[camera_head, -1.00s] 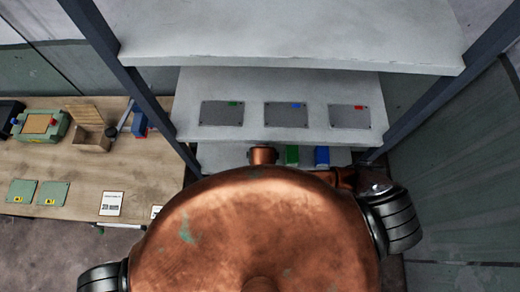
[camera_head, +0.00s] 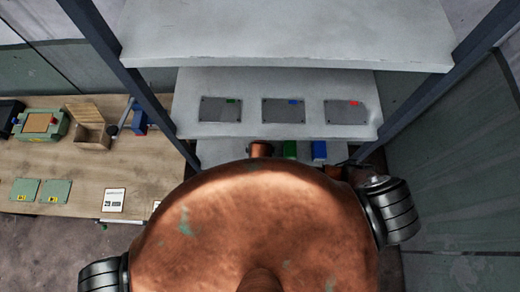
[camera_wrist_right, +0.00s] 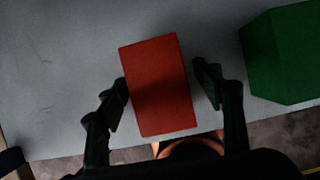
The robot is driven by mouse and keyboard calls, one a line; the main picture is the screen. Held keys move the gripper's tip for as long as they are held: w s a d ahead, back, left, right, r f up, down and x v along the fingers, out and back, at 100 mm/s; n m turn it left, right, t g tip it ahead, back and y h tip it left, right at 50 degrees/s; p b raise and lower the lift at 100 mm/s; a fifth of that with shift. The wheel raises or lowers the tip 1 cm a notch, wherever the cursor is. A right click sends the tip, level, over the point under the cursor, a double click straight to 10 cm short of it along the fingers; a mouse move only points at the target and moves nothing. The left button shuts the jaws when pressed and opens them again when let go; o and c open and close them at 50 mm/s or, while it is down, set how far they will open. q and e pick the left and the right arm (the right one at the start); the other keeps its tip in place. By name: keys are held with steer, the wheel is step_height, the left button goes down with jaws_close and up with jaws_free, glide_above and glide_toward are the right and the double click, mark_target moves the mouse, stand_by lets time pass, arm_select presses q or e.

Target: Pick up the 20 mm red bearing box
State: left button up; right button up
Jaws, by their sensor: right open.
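The red box (camera_wrist_right: 160,85) stands on the grey shelf surface in the right wrist view. My right gripper (camera_wrist_right: 165,90) is open, with one dark finger on each side of the box. The left finger is very close to the box or touching it; I cannot tell which. A small gap shows at the right finger. The head view does not show the red box; my own copper body covers much of the lower shelf there. My left gripper is in neither current view.
A green box (camera_wrist_right: 285,55) stands right of the red one. A blue box (camera_head: 319,151) shows on the lower shelf (camera_head: 222,152). The shelf above carries labelled plates (camera_head: 283,111). Dark posts (camera_head: 449,69) flank the shelves. A wooden table (camera_head: 80,165) is at left.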

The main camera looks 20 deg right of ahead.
steer(key=c, duration=1.7)
